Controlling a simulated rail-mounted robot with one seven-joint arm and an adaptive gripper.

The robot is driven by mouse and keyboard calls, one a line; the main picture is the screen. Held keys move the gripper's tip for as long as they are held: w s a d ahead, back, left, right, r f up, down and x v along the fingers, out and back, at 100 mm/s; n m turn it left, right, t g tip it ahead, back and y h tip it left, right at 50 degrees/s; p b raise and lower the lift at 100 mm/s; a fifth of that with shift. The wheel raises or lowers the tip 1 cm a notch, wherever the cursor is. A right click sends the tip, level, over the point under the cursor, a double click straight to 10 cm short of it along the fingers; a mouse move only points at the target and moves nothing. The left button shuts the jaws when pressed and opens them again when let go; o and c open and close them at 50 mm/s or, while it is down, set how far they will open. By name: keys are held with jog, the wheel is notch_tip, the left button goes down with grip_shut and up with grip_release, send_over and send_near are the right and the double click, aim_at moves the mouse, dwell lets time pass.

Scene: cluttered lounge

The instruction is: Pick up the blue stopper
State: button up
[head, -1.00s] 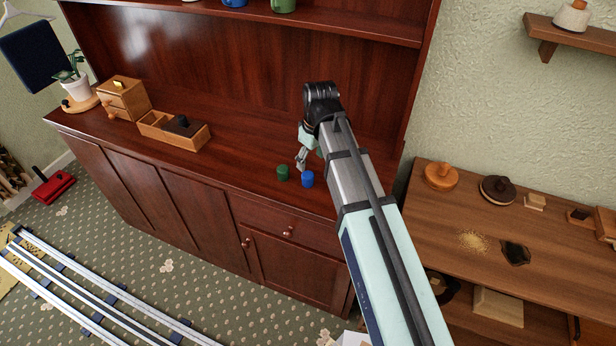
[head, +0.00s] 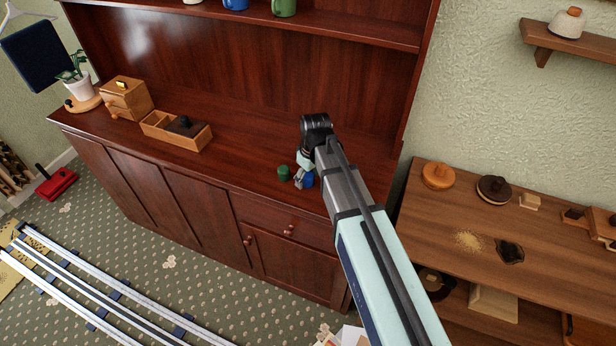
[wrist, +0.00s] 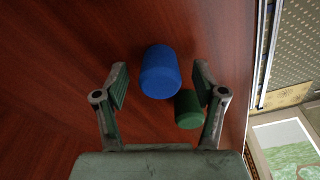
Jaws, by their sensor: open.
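The blue stopper (wrist: 160,72) stands on the dark red wooden cabinet top. In the wrist view it lies between and slightly beyond my open fingertips, apart from both. In the head view the blue stopper (head: 309,180) is partly hidden by my gripper (head: 301,178). The green stopper (head: 284,172) stands just left of it. In the wrist view the green stopper (wrist: 188,108) is beside the right finger, close to it; I cannot tell whether they touch. My gripper (wrist: 161,88) is open and empty.
A wooden box with compartments (head: 160,133) and a small drawer box (head: 124,97) stand to the left on the cabinet. The cabinet's front edge is close to the stoppers. A shelf with mugs (head: 283,8) is above. The cabinet top between box and stoppers is clear.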

jog(key=shift+f, duration=0.3)
jog(key=c, duration=1.1)
jog(key=shift+r, duration=0.1)
